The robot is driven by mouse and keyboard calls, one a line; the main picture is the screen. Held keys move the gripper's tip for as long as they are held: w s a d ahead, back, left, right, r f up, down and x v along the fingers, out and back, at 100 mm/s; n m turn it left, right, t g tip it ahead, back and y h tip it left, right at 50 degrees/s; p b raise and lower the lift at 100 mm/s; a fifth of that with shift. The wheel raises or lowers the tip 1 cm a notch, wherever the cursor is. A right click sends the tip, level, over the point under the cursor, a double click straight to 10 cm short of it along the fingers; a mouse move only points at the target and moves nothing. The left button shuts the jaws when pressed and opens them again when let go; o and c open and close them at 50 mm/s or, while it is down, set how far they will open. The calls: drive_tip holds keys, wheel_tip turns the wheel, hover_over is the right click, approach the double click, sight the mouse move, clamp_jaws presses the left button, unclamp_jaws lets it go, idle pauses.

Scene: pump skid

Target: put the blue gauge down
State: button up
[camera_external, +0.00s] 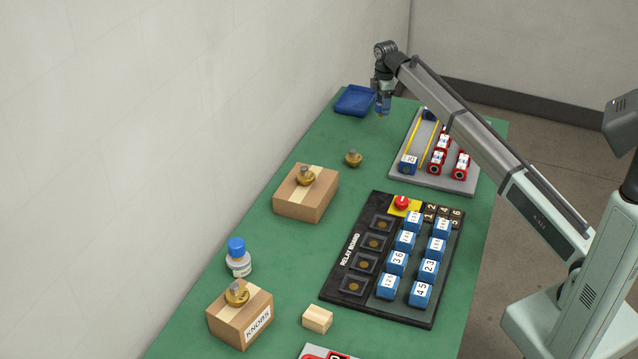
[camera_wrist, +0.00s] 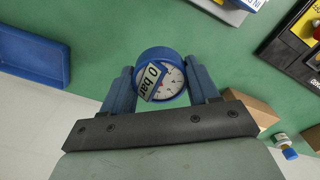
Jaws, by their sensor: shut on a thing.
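The blue gauge (camera_wrist: 172,82) has a round blue rim, a white dial and a label reading "0 bar". In the wrist view it sits between the two blue fingers of my gripper (camera_wrist: 163,88), which is shut on it. In the external view my gripper (camera_external: 383,108) is at the far end of the green table, pointing down, just right of the blue tray (camera_external: 354,100). The gauge is small and hard to make out there. The tray also shows at the left of the wrist view (camera_wrist: 30,58) and looks empty.
A grey board (camera_external: 460,187) with blue and red blocks lies right of my gripper. A brass knob (camera_external: 353,158) stands on the green table (camera_external: 300,140), nearer the camera. A cardboard box (camera_external: 300,203) and the black relay board (camera_external: 335,283) are further forward. Bare table surrounds the tray's near side.

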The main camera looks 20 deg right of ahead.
drive_tip(key=s+a+n, duration=0.3)
drive_tip(key=s+a, duration=0.4)
drive_tip(key=a, duration=0.4)
drive_tip(key=s+a+n, duration=0.3)
drive_tip(key=s+a, duration=0.3)
drive_tip(key=a, duration=0.5)
drive_tip(key=s+a+n, duration=0.3)
drive_tip(key=s+a, duration=0.4)
drive_tip(key=a, duration=0.4)
drive_tip(key=s+a+n, duration=0.5)
drive_tip(key=s+a, duration=0.5)
drive_tip(key=s, duration=0.6)
drive_tip(key=s+a+n, duration=0.4)
drive_tip(key=s+a, duration=0.7)
drive_tip(key=s, duration=0.4)
drive_tip(key=shift+w+d+f, duration=0.1)
drive_tip(key=shift+f, duration=7.35)
drive_tip(key=o, duration=1.1)
drive_tip(key=shift+f, duration=0.1)
drive_tip(key=shift+o, duration=0.2)
